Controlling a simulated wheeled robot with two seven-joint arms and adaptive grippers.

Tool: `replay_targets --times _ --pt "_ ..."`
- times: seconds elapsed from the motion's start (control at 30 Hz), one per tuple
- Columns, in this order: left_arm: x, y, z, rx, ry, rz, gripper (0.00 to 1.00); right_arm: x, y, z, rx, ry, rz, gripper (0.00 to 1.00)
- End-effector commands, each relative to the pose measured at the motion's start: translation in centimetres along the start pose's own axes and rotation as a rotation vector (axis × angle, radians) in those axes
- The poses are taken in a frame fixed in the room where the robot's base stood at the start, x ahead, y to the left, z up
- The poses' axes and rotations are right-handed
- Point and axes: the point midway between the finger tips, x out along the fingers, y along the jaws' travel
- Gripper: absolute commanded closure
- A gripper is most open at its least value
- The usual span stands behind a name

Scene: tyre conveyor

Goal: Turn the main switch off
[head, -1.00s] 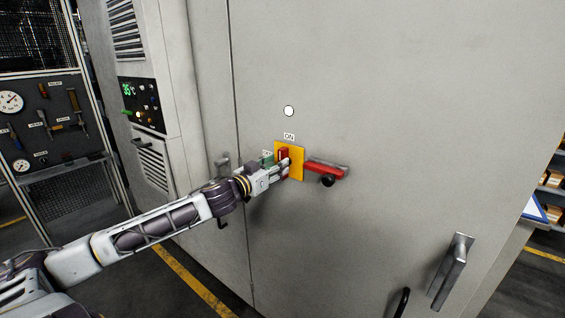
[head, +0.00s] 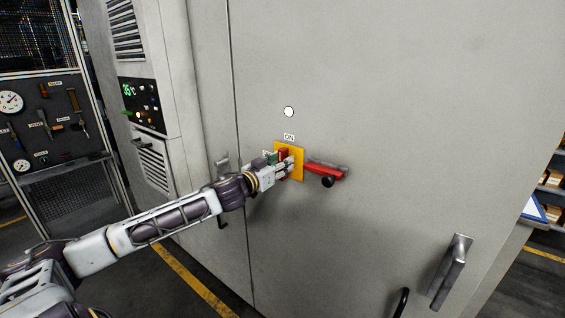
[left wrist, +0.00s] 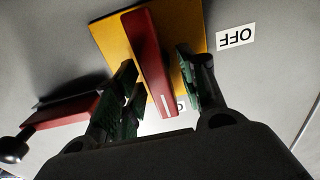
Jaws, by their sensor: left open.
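The main switch is a red handle (head: 284,153) on a yellow plate (head: 298,173) on the grey cabinet door. An ON label (head: 289,137) is above the plate; an OFF label is to its left, partly hidden by my gripper. My left gripper (head: 281,161) is open at the switch. In the left wrist view, the red handle (left wrist: 146,50) lies between the green-padded fingers, with visible gaps on both sides. The handle's white mark points towards the partly hidden ON label (left wrist: 181,104). The OFF label (left wrist: 236,36) shows upside down. My right gripper is out of view.
A red lever (head: 322,168) with a black knob (head: 328,181) sticks out just right of the switch. A metal door handle (head: 452,272) is at lower right. A control panel (head: 141,104) and a tool board (head: 48,120) stand at the left.

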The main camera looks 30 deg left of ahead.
Motion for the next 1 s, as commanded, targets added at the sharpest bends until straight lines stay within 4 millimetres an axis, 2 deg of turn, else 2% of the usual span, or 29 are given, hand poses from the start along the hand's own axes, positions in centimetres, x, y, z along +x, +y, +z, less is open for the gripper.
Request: replay_targets --times 0.73,0.77,1.0 --pt "0.87 0.08 -0.01 0.001 0.000 0.001 0.59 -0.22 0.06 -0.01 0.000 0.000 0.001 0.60" --pt "0.87 0.08 -0.01 0.001 0.000 0.001 0.60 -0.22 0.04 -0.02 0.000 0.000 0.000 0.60" --pt "0.86 0.08 -0.02 0.001 0.000 0.001 0.91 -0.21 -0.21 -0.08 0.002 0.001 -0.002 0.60"
